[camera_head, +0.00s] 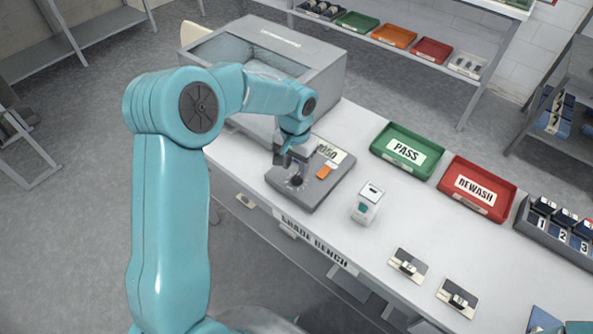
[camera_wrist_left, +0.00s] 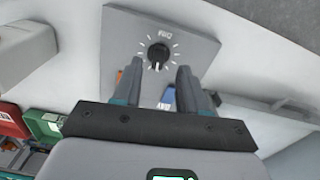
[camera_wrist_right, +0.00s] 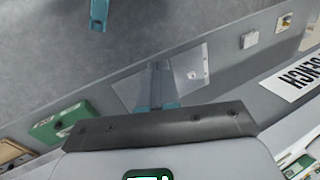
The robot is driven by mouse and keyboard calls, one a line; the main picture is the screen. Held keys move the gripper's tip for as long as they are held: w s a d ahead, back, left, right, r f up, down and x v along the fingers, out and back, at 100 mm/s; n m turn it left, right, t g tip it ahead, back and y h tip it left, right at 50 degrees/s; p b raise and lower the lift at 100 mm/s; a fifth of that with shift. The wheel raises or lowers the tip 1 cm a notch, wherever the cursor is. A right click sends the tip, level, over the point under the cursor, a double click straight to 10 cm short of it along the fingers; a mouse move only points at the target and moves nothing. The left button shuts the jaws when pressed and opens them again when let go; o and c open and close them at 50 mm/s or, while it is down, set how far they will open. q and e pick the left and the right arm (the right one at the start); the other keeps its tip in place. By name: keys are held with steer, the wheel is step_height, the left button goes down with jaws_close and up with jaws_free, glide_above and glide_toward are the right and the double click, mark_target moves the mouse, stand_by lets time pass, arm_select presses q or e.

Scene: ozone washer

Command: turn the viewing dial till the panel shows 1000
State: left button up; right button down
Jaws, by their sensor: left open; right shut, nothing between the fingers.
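A grey slanted panel box (camera_head: 330,192) sits on the white bench, with a black round dial (camera_head: 296,181) on its face. A pale display (camera_head: 331,151) at its back edge is partly covered by my left gripper; the visible digits look like 050. My left gripper (camera_head: 287,160) is above the dial. In the left wrist view the dial (camera_wrist_left: 158,54) has a white pointer mark and a ring of ticks. The open left fingers (camera_wrist_left: 158,75) stand on either side of it; contact is unclear. My right gripper (camera_wrist_right: 158,70) is shut and empty, outside the head view.
An orange label (camera_head: 324,171) lies on the panel. A large grey box (camera_head: 310,62) stands behind it. A white device (camera_head: 367,203), a green PASS tray (camera_head: 407,152) and a red REWASH tray (camera_head: 477,187) are to the right. Bare bench lies between them.

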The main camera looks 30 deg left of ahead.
mark_target(297, 175)
arm_select(q)
steer(key=f, duration=0.4)
steer(key=shift+w, duration=0.25)
steer(key=shift+s, duration=0.15)
steer(key=shift+f, duration=0.1)
jaws_close()
steer(key=shift+f+n+b, duration=0.3)
steer(key=shift+n+b, duration=0.1)
steer(key=shift+b, duration=0.4)
steer(key=shift+n+b, duration=0.3)
steer(key=shift+r, duration=0.2)
steer(key=shift+r+n, duration=0.1)
steer(key=shift+n, duration=0.2)
